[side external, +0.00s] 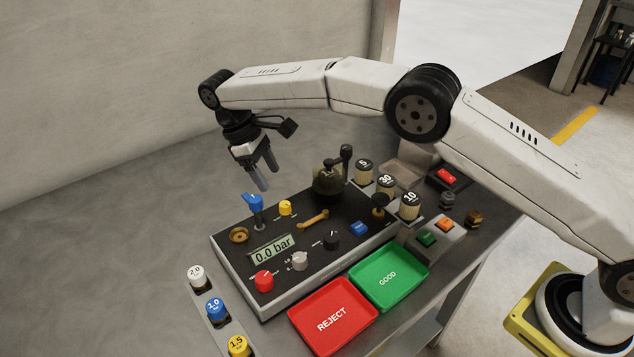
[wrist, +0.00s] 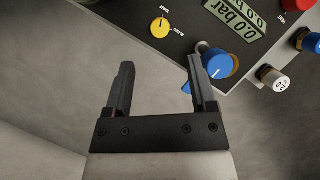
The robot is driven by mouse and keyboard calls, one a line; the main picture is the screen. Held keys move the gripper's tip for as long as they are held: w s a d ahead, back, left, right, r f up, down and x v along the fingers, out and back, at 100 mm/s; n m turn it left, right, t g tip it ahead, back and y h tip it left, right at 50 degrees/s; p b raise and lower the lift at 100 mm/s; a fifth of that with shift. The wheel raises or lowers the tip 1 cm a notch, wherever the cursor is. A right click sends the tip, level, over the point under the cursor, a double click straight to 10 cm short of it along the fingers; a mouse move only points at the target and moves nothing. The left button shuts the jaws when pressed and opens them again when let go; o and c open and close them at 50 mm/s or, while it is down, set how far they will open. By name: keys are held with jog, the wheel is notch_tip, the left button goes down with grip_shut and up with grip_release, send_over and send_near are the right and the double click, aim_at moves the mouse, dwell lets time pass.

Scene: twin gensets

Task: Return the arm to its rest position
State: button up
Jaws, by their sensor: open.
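My gripper (side external: 264,178) hangs from the end of my arm above the far left part of the control panel (side external: 272,282). Its two fingers point down and stand apart with nothing between them. In the wrist view my gripper (wrist: 158,88) is open and empty. A blue knob (side external: 253,202) on a stem stands just below the fingers in the side view. In the wrist view the blue knob (wrist: 218,64) shows beside the right finger, which partly overlaps it. I cannot tell whether they touch, though the side view suggests a small gap.
The panel carries a yellow knob (side external: 286,208), a red knob (side external: 264,281) and a display (side external: 271,250) reading 0.0 bar. A red REJECT tray (side external: 333,315) and a green GOOD tray (side external: 388,278) lie in front. Several labelled weights stand at the left and back. The space beside the wall is clear.

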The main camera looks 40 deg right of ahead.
jog(key=shift+d, duration=0.15)
jog(key=s+d+m+y, duration=0.1)
jog(key=s+d+m, duration=0.1)
jog(key=s+d, duration=0.1)
jog(key=s+d+m+y, duration=0.1)
jog(key=s+d+m, duration=0.1)
jog(key=s, duration=0.3)
jog(key=s+d+m+y, duration=0.2)
jog(key=s+d, duration=0.2)
jog(key=shift+f, duration=0.2)
jog(key=s+d+t, duration=0.1)
jog(key=s+d, duration=0.2)
jog(key=s+d+m+t, duration=0.1)
jog(key=s+d+t, duration=0.1)
jog(key=s+d, duration=0.1)
jog(key=shift+s+d+f+h, duration=0.1)
jog(key=shift+s+d+h, duration=0.05)
jog(key=shift+d+h, duration=0.2)
jog(key=s+d+t, duration=0.1)
jog(key=s, duration=0.1)
jog(key=s+d+t, duration=0.1)
jog(key=s, duration=0.1)
jog(key=s+d, duration=0.1)
jog(key=s, duration=0.1)
jog(key=shift+d+f+m+t+h, duration=0.25)
jog(key=shift+d+f+m+t, duration=0.05)
jog(key=shift+t, duration=0.1)
jog(key=shift+s+d+f, duration=0.1)
jog(key=shift+s+d, duration=0.05)
jog(key=shift+s, duration=0.35)
